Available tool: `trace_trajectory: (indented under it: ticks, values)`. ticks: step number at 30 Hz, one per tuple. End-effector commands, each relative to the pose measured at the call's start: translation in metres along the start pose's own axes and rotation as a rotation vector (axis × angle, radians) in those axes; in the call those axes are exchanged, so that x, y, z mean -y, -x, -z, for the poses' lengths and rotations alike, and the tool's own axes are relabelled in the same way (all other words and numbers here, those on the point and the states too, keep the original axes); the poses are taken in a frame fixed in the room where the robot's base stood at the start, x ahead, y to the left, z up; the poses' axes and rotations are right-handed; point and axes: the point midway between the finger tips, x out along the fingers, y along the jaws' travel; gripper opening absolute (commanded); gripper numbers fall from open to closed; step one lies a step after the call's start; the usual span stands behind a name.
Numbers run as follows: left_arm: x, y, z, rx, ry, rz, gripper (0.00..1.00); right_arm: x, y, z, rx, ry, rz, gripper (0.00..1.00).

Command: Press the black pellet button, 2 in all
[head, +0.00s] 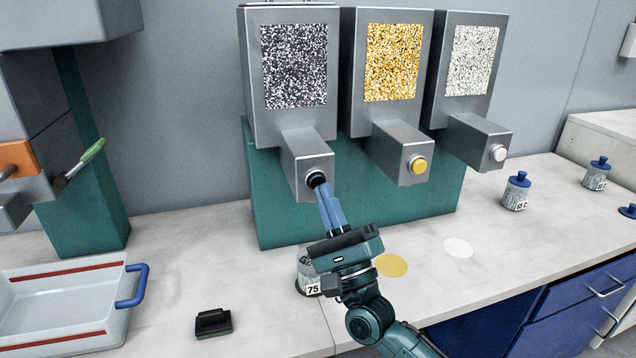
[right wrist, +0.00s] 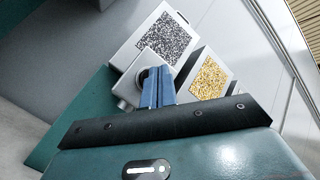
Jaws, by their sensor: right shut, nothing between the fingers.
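The black pellet button (head: 316,179) sits on the end of the spout of the dispenser with the black-and-white speckled window (head: 294,66). My right gripper (head: 323,190) is shut and empty, its blue fingers pointing up at the button. The fingertips overlap the button's lower edge; whether they press it I cannot tell. In the right wrist view the fingers (right wrist: 158,80) cover part of the spout end. A jar labelled 75 (head: 312,288) stands below this spout, partly hidden by my right gripper. My left gripper is not in view.
To the right are the dispensers with a yellow button (head: 419,166) and a white button (head: 498,154). Yellow (head: 391,265) and white (head: 458,248) discs mark the counter. Blue-lidded jars (head: 516,192) stand at right. A white tray (head: 60,262) and a black block (head: 213,323) lie at left.

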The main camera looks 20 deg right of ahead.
Motion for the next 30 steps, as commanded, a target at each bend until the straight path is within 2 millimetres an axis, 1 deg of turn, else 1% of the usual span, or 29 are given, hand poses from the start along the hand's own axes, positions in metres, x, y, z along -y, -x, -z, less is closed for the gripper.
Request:
trace_trajectory:
  ticks: [6, 30]
  values:
    - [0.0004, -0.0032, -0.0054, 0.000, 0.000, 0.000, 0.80, -0.0038, -0.0045, 0.0039, 0.000, 0.000, 0.002, 0.00]
    - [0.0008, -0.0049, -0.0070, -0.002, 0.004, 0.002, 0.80, -0.0066, -0.0086, 0.0067, 0.000, 0.000, 0.001, 0.00]
